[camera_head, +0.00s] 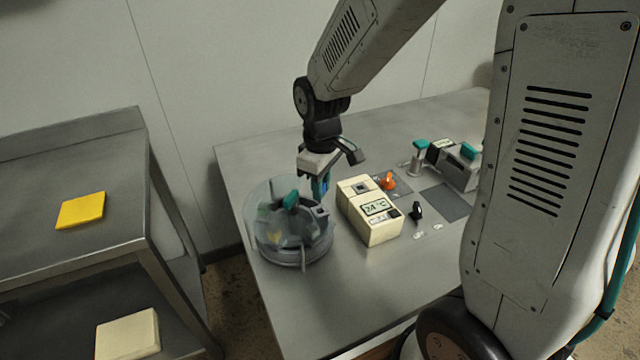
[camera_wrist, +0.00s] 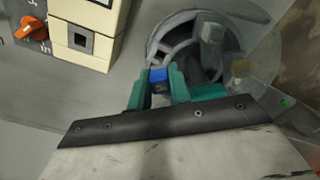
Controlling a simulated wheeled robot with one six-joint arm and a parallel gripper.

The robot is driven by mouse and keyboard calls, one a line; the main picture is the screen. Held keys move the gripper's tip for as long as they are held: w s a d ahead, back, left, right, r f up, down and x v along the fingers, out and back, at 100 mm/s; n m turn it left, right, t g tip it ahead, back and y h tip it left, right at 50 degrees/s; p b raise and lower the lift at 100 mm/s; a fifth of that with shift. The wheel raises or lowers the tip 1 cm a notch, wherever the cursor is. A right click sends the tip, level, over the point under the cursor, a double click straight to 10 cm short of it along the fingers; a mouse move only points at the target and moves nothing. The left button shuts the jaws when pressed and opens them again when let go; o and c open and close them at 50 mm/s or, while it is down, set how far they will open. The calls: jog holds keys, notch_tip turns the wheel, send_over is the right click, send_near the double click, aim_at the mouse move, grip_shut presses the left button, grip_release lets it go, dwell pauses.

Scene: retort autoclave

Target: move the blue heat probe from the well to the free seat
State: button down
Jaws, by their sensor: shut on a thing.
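My gripper (camera_head: 321,188) is shut on the blue heat probe (camera_wrist: 160,76). Its teal fingers (camera_wrist: 168,85) stand on both sides of the probe's blue top in the wrist view. In the head view only a sliver of blue shows between the fingers, and the probe's lower end is hidden. The gripper is at the back right rim of the round clear-walled vessel (camera_head: 268,243). A grey block with a dark square opening (camera_head: 320,211) is just below it. The cream box (camera_head: 371,228) to the right has an empty-looking square well (camera_head: 361,188), also in the wrist view (camera_wrist: 82,40).
A teal handle (camera_head: 290,201) stands over the vessel. An orange knob (camera_head: 387,181), a black knob (camera_head: 416,211) and a grey unit with teal caps (camera_head: 460,165) are on the steel table (camera_head: 340,310). A side bench at left bears a yellow block (camera_head: 81,210).

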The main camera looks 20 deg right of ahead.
jog(key=shift+f, duration=0.4)
dwell(0.5)
jog(key=shift+f, duration=0.65)
jog(key=shift+f, duration=0.45)
jog(key=shift+f, duration=0.3)
jog(key=shift+f, duration=0.7)
dwell(1.3)
jog(key=c, duration=0.9)
grip_release()
jog(key=shift+c, duration=0.2)
jog(key=shift+c, duration=0.4)
